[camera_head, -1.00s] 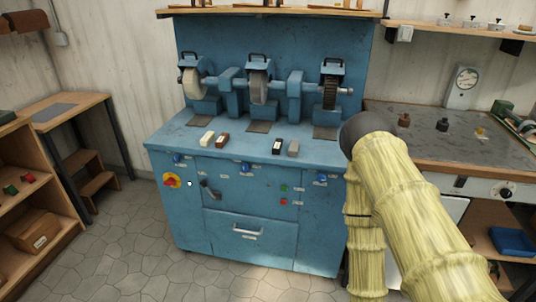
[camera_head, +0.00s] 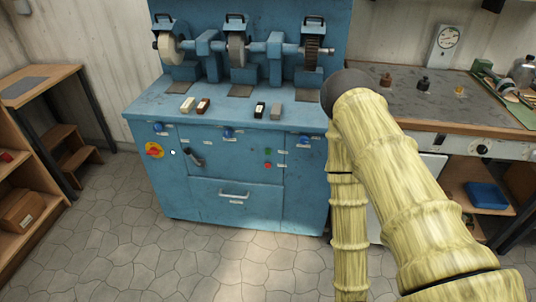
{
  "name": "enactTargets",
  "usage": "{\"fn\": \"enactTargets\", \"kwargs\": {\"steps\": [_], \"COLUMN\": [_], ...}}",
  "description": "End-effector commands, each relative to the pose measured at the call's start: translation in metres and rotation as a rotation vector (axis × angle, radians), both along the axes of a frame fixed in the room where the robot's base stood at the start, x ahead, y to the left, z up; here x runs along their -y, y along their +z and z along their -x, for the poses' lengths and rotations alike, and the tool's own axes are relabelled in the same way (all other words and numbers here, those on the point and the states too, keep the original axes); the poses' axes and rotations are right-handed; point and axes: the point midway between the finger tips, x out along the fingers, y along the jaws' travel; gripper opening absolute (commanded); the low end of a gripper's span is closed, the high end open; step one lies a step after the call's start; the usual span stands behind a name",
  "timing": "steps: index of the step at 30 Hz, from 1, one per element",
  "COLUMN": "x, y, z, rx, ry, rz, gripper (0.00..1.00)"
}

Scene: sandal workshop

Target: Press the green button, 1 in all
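The small green button (camera_head: 267,151) sits on the front of the blue grinding-machine cabinet (camera_head: 240,170), right of centre, in the head view. A small red button (camera_head: 267,166) is directly below it. Both are unobstructed. My yellow, bamboo-like arm rises at the right, bends at a dark round joint near the cabinet's right corner, and a thinner part runs down to the lower edge of the picture. My gripper is not in view, so its state and its distance from the button do not show.
The cabinet front also has blue knobs (camera_head: 228,133), a red-and-yellow rotary switch (camera_head: 154,150), a dark lever (camera_head: 193,157) and a drawer handle (camera_head: 234,194). A workbench (camera_head: 450,105) stands at the right and wooden shelves (camera_head: 25,215) at the left. The tiled floor (camera_head: 195,255) in front is clear.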

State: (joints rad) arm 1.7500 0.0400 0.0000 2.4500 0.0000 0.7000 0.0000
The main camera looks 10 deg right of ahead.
Motion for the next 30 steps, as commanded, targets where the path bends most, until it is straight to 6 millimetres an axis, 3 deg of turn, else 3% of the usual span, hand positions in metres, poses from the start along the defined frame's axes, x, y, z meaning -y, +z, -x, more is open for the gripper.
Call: {"fn": "enactTargets", "kwargs": {"steps": [1, 6, 30], "x": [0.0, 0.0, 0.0], "y": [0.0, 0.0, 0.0], "z": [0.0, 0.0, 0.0], "rx": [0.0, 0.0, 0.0], "ry": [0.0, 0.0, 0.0], "rz": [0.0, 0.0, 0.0], "gripper": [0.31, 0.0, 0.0]}}
